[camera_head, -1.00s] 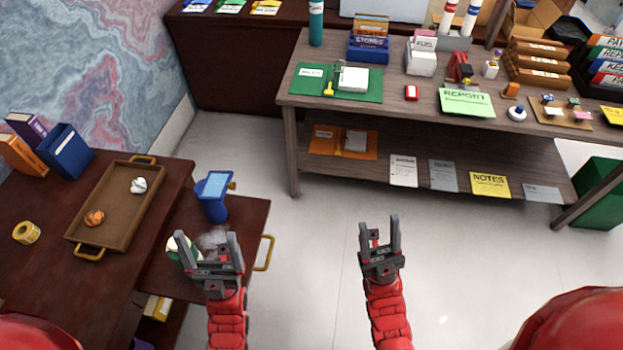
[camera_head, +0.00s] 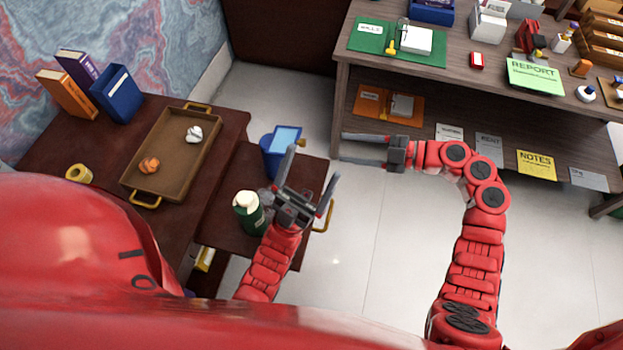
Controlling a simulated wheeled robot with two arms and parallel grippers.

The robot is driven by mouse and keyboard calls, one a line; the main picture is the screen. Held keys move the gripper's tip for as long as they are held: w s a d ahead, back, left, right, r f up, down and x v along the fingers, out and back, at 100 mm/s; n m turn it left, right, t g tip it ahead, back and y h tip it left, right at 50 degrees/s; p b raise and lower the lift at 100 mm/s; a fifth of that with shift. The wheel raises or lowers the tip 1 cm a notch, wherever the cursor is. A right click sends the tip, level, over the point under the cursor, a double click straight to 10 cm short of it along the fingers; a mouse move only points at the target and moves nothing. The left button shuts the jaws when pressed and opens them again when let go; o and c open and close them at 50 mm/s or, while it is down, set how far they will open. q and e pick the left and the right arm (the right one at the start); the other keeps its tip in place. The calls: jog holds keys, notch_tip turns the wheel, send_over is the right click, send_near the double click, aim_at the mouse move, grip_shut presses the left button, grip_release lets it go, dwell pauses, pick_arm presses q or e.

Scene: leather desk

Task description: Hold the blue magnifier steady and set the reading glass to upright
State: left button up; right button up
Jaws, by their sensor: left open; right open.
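The blue magnifier (camera_head: 271,160) stands on the low drawer-like surface beside the dark desk, just beyond my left gripper. Its pale blue reading glass (camera_head: 286,139) faces up at a slant; its exact angle is hard to tell. My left gripper (camera_head: 314,168) is open, with one finger close in front of the magnifier in the picture; I cannot tell whether they touch. My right gripper (camera_head: 342,148) is open and empty, turned sideways with its fingers pointing left toward the magnifier, a gap to its right. The lower part of the magnifier is partly hidden by my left gripper.
A green bottle with a pale cap (camera_head: 249,212) stands close left of my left gripper. A brown tray (camera_head: 170,181) with two crumpled balls lies on the desk. A yellow handle (camera_head: 327,214) juts from the surface's right edge. The shelf table (camera_head: 345,75) stands at right.

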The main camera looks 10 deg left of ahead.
pick_arm(q)
jog(key=w+d+f+g+h, duration=0.1)
jog(key=w+d+f+g, duration=0.1)
jog(key=d+f+g, duration=0.4)
jog(key=w+d+f+g+h, duration=0.1)
jog(key=d+f+g, duration=0.15)
jog(key=d, duration=0.55)
jog(key=n+g+y, duration=0.9)
jog(key=n+y, duration=0.9)
jog(key=y, duration=0.9)
send_near(278, 165)
jog(key=x, duration=1.3)
